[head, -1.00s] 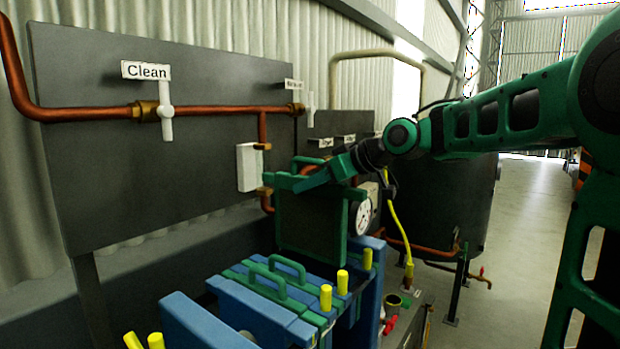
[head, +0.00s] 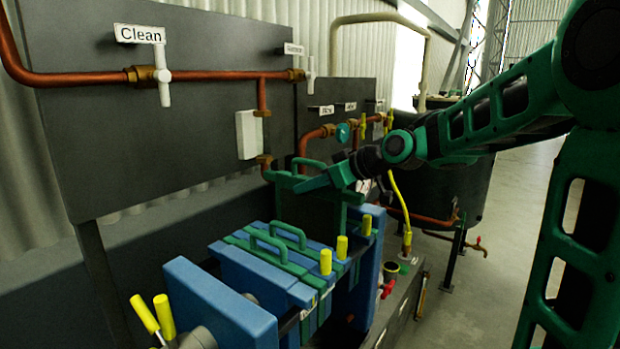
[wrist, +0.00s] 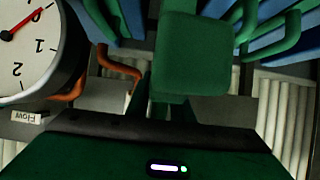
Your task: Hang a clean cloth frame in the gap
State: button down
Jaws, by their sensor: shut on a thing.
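My gripper (head: 308,184) is shut on the top of a green cloth frame (head: 312,212). The frame hangs upright at the far end of the filter press, its lower part hidden behind the plates. The press holds blue plates (head: 250,280) and green frames with looped handles (head: 268,246) packed side by side. A dark space (head: 350,285) shows between this stack and the blue end block (head: 372,222). I cannot tell whether the held frame lines up with it. In the wrist view, green handles (wrist: 270,38) and blue plates (wrist: 295,70) show at the top right.
A dark panel with a "Clean" sign (head: 139,34), copper pipes (head: 210,76) and a white box (head: 249,134) stands behind the press. Yellow handles (head: 326,262) stick up along the press.

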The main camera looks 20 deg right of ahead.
aim_at(344, 210)
jog(key=shift+f, duration=4.7)
jog(key=c, duration=1.5)
grip_release()
jog(key=shift+s, duration=0.1)
jog(key=v, duration=1)
jog(key=shift+s+d+r, duration=0.1)
jog(key=shift+s+d, duration=0.1)
